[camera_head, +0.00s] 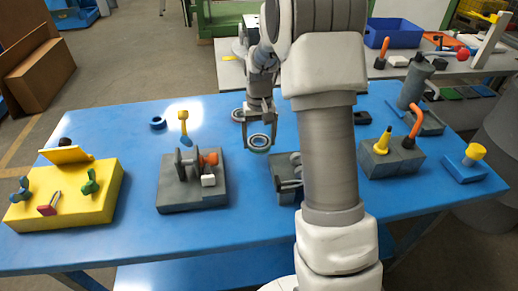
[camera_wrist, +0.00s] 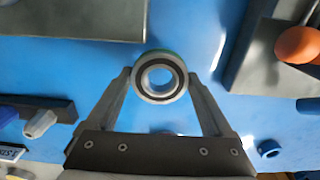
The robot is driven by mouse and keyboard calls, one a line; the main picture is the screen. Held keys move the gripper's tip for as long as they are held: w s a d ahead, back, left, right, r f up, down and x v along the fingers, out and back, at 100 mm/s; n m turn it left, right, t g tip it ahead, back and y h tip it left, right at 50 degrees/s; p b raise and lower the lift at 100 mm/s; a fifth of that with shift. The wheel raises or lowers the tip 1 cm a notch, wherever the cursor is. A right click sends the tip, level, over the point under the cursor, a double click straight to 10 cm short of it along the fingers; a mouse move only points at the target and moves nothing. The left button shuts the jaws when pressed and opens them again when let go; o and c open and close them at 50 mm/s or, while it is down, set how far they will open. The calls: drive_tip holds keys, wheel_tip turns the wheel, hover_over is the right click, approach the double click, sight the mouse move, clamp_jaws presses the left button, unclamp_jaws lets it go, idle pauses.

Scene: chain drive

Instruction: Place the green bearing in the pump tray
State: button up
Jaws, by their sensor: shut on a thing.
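A ring-shaped bearing (camera_head: 259,150) with a green edge is held between the two fingertips of my gripper (camera_head: 260,141), above the blue table. The wrist view shows the same bearing (camera_wrist: 160,96) gripped by its outer sides, its open hole facing the camera, with a thin green edge at the top. A grey tray (camera_head: 432,123) with an upright grey cylinder stands at the table's far right; it looks like the pump tray, but I cannot be sure. My arm hides part of the table's middle.
A grey block with shafts (camera_head: 190,200) stands left of my gripper, and a yellow block (camera_head: 75,208) farther left. Another dark fixture (camera_head: 284,183) is partly behind my arm. A grey block with a yellow part (camera_head: 392,163) stands to the right.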

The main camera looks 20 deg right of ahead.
sight(259, 157)
drive_tip(key=shift+f, duration=1.9)
drive_tip(key=shift+f+b, duration=0.1)
drive_tip(key=shift+b, duration=0.2)
drive_tip(key=shift+f, duration=0.15)
drive_tip(key=o, duration=1.5)
